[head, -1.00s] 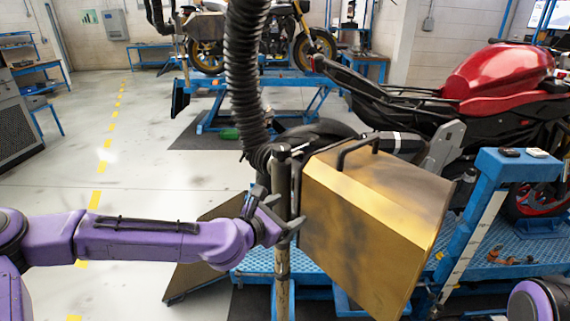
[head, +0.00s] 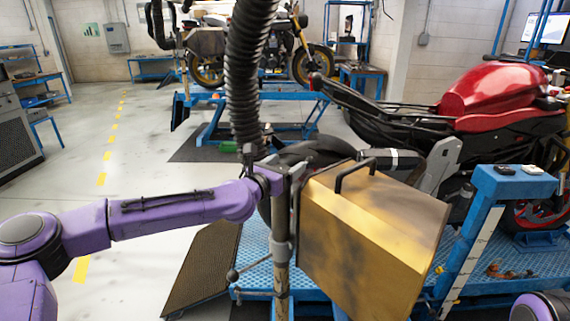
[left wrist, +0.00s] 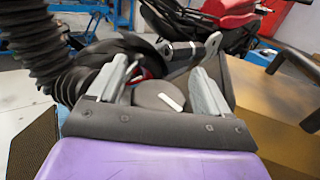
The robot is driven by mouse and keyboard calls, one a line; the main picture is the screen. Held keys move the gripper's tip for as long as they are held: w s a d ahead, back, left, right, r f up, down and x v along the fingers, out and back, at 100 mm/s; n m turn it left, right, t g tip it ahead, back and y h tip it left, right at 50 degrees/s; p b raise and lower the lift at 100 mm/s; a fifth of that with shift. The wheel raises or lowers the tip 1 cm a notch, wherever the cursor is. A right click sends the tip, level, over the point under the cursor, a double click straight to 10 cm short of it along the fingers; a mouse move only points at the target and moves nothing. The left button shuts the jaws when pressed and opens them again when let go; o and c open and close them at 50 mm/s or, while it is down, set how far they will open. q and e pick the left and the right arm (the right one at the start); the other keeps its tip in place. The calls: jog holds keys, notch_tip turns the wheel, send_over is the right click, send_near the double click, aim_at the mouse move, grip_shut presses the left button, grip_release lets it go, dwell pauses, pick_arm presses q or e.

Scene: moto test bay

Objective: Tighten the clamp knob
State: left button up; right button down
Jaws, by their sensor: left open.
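A dark round knob with a white stripe (left wrist: 160,97) shows between the fingers of my left gripper (left wrist: 165,85) in the left wrist view; I take it for the clamp knob. The gripper is open, with a finger on each side of the knob; I cannot tell whether they touch it. In the head view my left gripper (head: 267,166) is at the top of the upright post (head: 282,265), left of the gold box (head: 350,235), and the knob is not clear there. A thin lever with a ball end (head: 233,275) sticks out left from the post. My right gripper is out of view.
A black corrugated hose (head: 247,80) hangs close to my left gripper. A red motorcycle (head: 495,85) stands behind the gold box by a blue lift (head: 515,180). A dark ramp (head: 205,265) lies left of the post. The floor further left is clear.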

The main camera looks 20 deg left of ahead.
pick_arm(q)
jog(key=c, duration=1)
jog(key=shift+o, duration=0.2)
jog(key=h+b, duration=0.1)
jog(key=m+g+h+b, duration=0.1)
jog(key=b, duration=0.1)
jog(key=m+h+b, duration=0.1)
jog(key=shift+f+h+b, duration=0.25)
jog(key=shift+h+b, duration=0.05)
jog(key=shift+b, duration=0.05)
jog(key=shift+s+d+r+m+g+h+b, duration=0.1)
jog(key=shift+m+g+h+b, duration=0.15)
jog(key=shift+m+g+h, duration=0.2)
jog(key=shift+d+r+m+g+h+b, duration=0.1)
jog(key=shift+m+g+h+b, duration=0.15)
jog(key=shift+m+g+h, duration=0.15)
jog(key=shift+s+d+r+m+g+h, duration=0.1)
jog(key=shift+r+m+g+h, duration=0.05)
jog(key=shift+m+g+h, duration=1.1)
jog(key=o, duration=1)
jog(key=shift+c, duration=0.2)
